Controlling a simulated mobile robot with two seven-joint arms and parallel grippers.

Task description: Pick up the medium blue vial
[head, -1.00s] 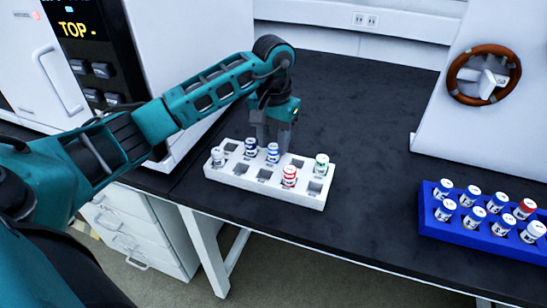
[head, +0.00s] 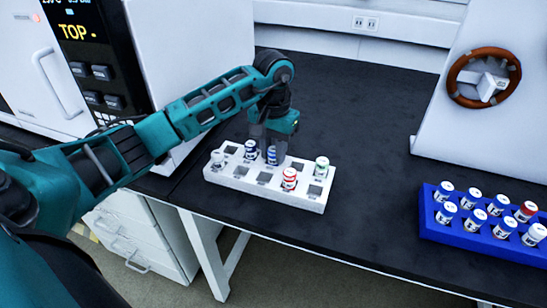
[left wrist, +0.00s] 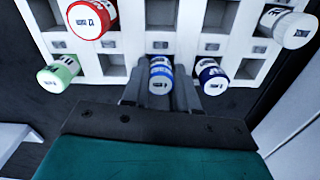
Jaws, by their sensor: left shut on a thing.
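The medium blue vial (head: 272,157) stands in the back row of the white rack (head: 262,190). In the left wrist view the medium blue vial (left wrist: 160,72) sits between the two fingers of my left gripper (left wrist: 159,92). My left gripper (head: 271,147) reaches down from above and is shut on this vial, which is still at its slot. A darker blue vial (head: 250,150) stands just to its left in the head view, and right of it in the left wrist view (left wrist: 210,75). My right gripper is not in view.
The white rack also holds a red vial (head: 289,178), a green vial (head: 321,168) and a white-grey vial (head: 217,158). A blue rack (head: 450,230) with several vials stands at right. Dark bench between the racks is clear. A white machine stands at left.

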